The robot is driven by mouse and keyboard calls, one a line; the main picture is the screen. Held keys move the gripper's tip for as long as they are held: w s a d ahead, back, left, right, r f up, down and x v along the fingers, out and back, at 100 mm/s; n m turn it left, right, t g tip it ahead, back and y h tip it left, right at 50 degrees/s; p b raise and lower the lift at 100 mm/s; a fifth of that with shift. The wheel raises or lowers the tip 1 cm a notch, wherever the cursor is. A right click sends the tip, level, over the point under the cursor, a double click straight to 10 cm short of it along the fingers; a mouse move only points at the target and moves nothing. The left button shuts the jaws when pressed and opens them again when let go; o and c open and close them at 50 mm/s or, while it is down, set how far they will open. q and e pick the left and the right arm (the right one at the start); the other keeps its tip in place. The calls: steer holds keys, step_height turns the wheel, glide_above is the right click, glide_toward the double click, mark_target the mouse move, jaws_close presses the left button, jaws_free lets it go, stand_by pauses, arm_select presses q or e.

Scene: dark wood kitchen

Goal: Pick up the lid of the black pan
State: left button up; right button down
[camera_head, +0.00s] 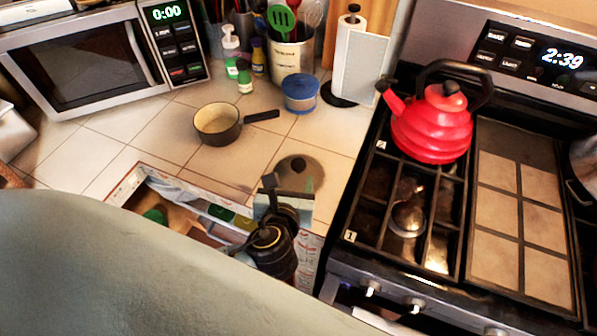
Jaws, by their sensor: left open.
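The black pan (219,125) stands upright on the tiled counter, cream inside, with its dark handle pointing right. A round lid (315,172) with a dark knob lies flat on the counter, to the right of and nearer than the pan. The pan is uncovered. My left gripper (288,187) is open just in front of the lid, near the counter's front edge. It overlaps the lid's near rim in the picture, hiding part of it. I cannot tell whether they touch. Nothing shows in the gripper. My right gripper is not in view.
An open drawer (133,187) lies below the counter edge. A blue-lidded container (300,94), a utensil crock (291,60) and a paper towel roll (363,60) stand behind. A microwave (88,58) is at left; a red kettle (432,128) sits on the stove at right.

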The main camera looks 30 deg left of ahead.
mark_target(297, 170)
arm_select(q)
steer(key=x, duration=0.8)
steer(key=shift+d+b, duration=0.35)
steer(key=shift+b, duration=0.05)
steer(key=c, duration=1.2)
